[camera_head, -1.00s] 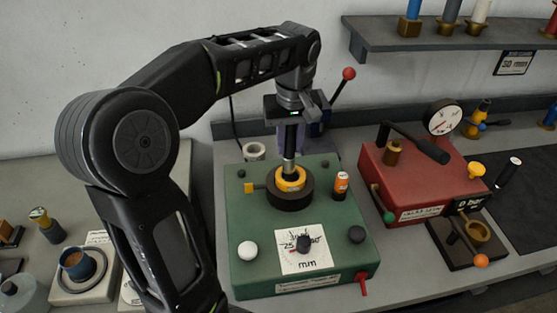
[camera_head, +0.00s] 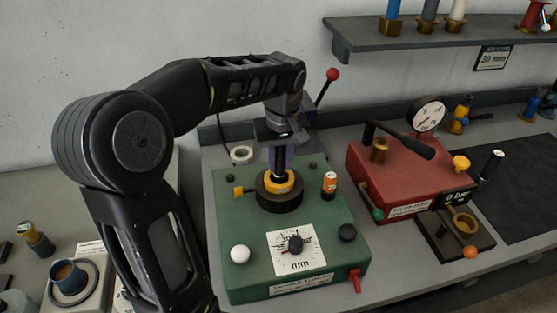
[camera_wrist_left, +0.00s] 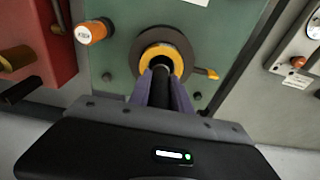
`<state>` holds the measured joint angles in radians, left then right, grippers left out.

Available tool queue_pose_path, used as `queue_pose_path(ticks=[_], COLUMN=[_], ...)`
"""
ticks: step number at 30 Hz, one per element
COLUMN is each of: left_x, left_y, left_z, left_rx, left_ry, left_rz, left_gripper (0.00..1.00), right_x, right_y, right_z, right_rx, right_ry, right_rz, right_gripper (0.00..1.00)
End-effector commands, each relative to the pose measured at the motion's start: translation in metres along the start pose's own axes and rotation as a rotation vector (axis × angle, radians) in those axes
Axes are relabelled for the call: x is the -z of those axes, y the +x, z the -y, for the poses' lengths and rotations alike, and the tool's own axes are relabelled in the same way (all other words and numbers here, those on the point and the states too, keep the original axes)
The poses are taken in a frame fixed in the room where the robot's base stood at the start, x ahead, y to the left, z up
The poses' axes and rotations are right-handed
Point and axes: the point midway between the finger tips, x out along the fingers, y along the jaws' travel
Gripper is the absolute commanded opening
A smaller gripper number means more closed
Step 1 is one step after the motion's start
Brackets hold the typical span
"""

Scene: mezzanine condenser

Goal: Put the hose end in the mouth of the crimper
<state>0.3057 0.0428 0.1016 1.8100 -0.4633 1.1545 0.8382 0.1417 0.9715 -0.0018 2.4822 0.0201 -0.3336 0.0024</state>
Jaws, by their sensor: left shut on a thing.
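The crimper is a green box (camera_head: 225,215) with a dark round head and a yellow ring (camera_head: 292,184) around its mouth. My left gripper (camera_head: 283,162) is right above the mouth, pointing down. It is shut on the black hose (camera_wrist_left: 162,85), which shows between its purple fingers in the left wrist view. The hose's lower end is down at the yellow ring, which also shows in the left wrist view (camera_wrist_left: 178,54). The end itself is hidden, so I cannot tell how deep it sits. My right gripper is not in view.
An orange cylinder (camera_head: 330,183) stands on the crimper beside the head. A red box with a gauge (camera_head: 388,190) is to the right. A lever with a red knob (camera_head: 333,74) rises behind. A shelf (camera_head: 430,42) hangs at the back right.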

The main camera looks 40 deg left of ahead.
Motion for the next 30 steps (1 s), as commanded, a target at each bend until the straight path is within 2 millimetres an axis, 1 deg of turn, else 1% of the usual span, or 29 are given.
queue_pose_path(ticks=[5,6,13,20,25,29,30], left_x=[0.0,0.0,0.0,0.0,0.001,0.001,0.001], left_y=[0.004,0.003,0.003,0.003,-0.005,-0.022,-0.029], left_z=[0.0,0.0,0.0,0.0,0.0,0.0,0.0], left_rx=[-0.001,0.0,0.0,0.0,-0.002,-0.002,-0.004], left_ry=[0.0,0.0,0.0,0.0,-0.001,-0.001,-0.002], left_rz=[-0.001,0.0,0.0,0.0,-0.002,-0.002,-0.003], left_gripper=[0.0,0.27,0.45,0.46,0.46,0.46,0.46], right_x=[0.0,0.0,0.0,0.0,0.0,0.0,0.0], right_y=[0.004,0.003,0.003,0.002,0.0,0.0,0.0], right_z=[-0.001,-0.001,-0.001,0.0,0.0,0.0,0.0], right_rx=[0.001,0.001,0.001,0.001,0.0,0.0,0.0], right_ry=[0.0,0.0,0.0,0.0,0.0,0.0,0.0], right_rz=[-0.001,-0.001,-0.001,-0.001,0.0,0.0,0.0], right_gripper=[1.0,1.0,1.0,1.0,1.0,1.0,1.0])
